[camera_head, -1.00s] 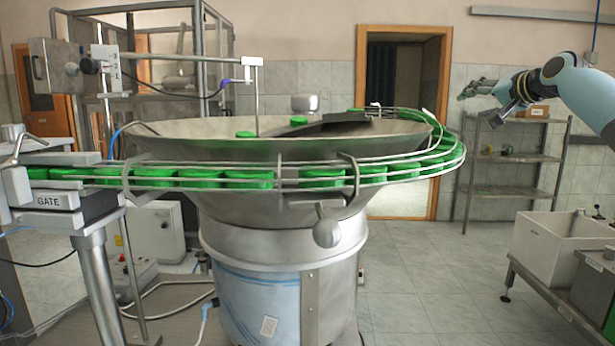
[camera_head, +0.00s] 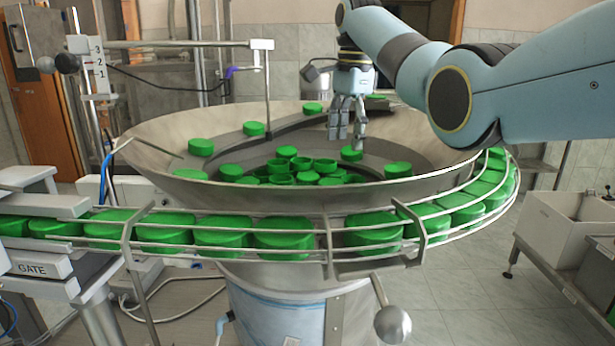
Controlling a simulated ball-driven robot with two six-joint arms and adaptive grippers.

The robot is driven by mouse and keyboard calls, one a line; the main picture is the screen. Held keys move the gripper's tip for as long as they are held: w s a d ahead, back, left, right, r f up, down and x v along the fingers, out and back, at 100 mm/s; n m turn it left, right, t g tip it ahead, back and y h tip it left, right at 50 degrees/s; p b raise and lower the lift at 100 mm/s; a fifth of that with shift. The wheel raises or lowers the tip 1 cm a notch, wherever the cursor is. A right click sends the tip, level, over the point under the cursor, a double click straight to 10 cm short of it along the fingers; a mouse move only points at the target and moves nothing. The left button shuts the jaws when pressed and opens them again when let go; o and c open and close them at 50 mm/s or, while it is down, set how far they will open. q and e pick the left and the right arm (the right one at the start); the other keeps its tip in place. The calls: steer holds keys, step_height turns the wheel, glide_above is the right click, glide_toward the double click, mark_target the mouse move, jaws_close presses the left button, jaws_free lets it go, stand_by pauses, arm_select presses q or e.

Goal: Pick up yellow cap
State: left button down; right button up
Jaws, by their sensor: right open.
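All the caps I can make out are green; I see no yellow cap. Several green caps (camera_head: 325,166) lie heaped in the middle of the feeder bowl (camera_head: 165,148), and others sit around its inner ledge. My right gripper (camera_head: 346,136) is over the bowl, pointing down, open, with nothing seen between its fingers. A single green cap (camera_head: 351,154) shows close to the fingertips; I cannot tell if they touch. My right arm covers part of the bowl's right rim. My left gripper is not in view.
A railed track of green caps (camera_head: 283,242) curves round the bowl's front to the gate block (camera_head: 38,268) at the left. A rod on a metal bracket (camera_head: 262,45) hangs into the bowl. A white bin (camera_head: 560,232) stands at the right. Clear floor lies between.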

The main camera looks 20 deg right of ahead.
steer(key=shift+m+g, duration=0.3)
steer(key=shift+g, duration=0.1)
steer(key=f, duration=0.1)
steer(key=f+p, duration=0.1)
steer(key=f, duration=0.1)
steer(key=a+f, duration=0.1)
steer(key=shift+s+f+p, duration=0.3)
steer(key=shift+s+f, duration=0.1)
steer(key=shift+a+f, duration=0.15)
steer(key=shift+f, duration=0.2)
steer(key=f+p, duration=0.1)
steer(key=f, duration=0.1)
steer(key=f+p, duration=0.1)
steer(key=f, duration=0.1)
steer(key=shift+s+a+f, duration=0.1)
steer(key=shift+a+f, duration=0.1)
steer(key=shift+f, duration=0.45)
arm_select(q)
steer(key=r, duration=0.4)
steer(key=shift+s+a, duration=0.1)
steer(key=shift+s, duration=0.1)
arm_select(e)
steer(key=shift+c, duration=0.4)
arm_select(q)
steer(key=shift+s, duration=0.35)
arm_select(e)
steer(key=c, duration=0.7)
